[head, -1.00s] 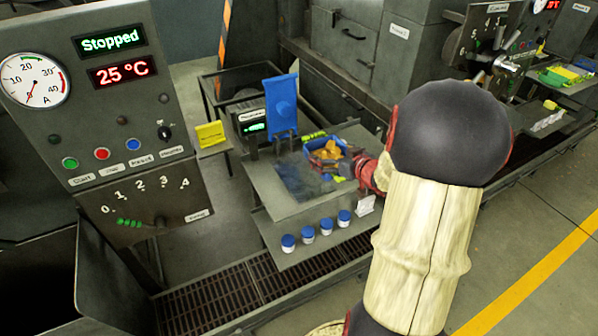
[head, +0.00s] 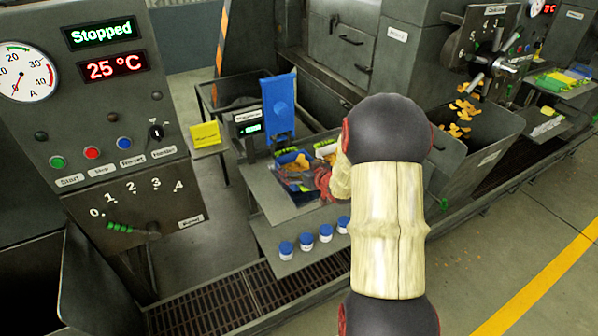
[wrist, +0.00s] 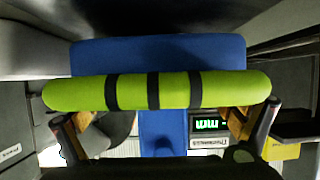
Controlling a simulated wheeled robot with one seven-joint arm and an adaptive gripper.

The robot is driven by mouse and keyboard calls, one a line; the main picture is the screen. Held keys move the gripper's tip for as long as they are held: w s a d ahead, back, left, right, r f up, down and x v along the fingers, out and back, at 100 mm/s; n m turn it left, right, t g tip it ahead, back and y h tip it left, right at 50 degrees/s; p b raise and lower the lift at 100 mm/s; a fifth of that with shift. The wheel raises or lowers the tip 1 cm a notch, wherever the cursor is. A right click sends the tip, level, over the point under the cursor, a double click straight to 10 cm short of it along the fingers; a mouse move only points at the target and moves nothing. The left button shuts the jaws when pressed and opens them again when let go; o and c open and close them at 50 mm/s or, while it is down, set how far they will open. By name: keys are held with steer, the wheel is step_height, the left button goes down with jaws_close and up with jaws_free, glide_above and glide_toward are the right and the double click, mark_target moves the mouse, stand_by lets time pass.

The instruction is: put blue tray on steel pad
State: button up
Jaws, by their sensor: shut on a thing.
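The blue tray (head: 297,181) holds orange pieces and sits over or on the dark steel pad (head: 277,203). I cannot tell whether it touches the pad. In the wrist view the tray (wrist: 158,55) is a broad blue face behind its green handle (wrist: 157,91), which has black bands. My gripper (head: 324,183) is red in the head view, at the tray's right side, partly hidden by my arm. In the wrist view my gripper's fingers (wrist: 165,118) reach the handle from both sides and are shut on it.
Several blue-lidded jars (head: 306,241) line the lower front shelf.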

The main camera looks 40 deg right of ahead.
steer(key=shift+f, duration=0.45)
steer(key=shift+f, duration=0.15)
steer(key=o, duration=0.9)
